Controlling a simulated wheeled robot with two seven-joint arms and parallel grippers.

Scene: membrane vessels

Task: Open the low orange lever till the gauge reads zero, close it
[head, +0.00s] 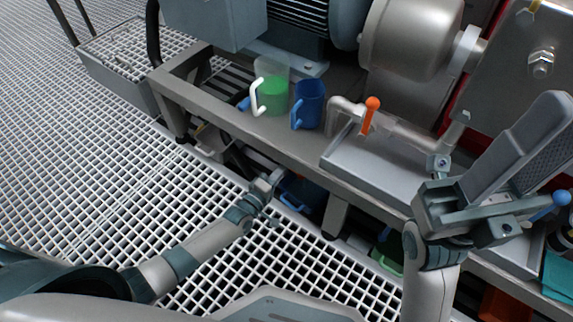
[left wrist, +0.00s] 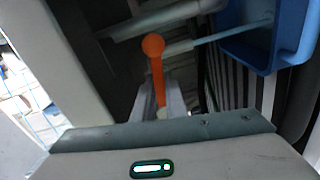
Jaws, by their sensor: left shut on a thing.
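In the left wrist view an orange lever (left wrist: 154,60) with a round knob stands between the fingers of my left gripper (left wrist: 160,108), which is shut on its stem. In the head view my left gripper (head: 268,185) reaches low at the front edge of the bench frame; the lever in its grip is hidden there. Another orange lever (head: 371,114) stands upright higher up, on a pipe above a grey tray. I cannot make out a gauge reading.
A green-filled cup (head: 273,97) and a blue mug (head: 309,104) stand on the bench (head: 255,130). A blue bin (left wrist: 262,45) is close by in the left wrist view. A blue-knobbed lever (head: 561,198) is at the far right. The grating floor (head: 110,190) at left is clear.

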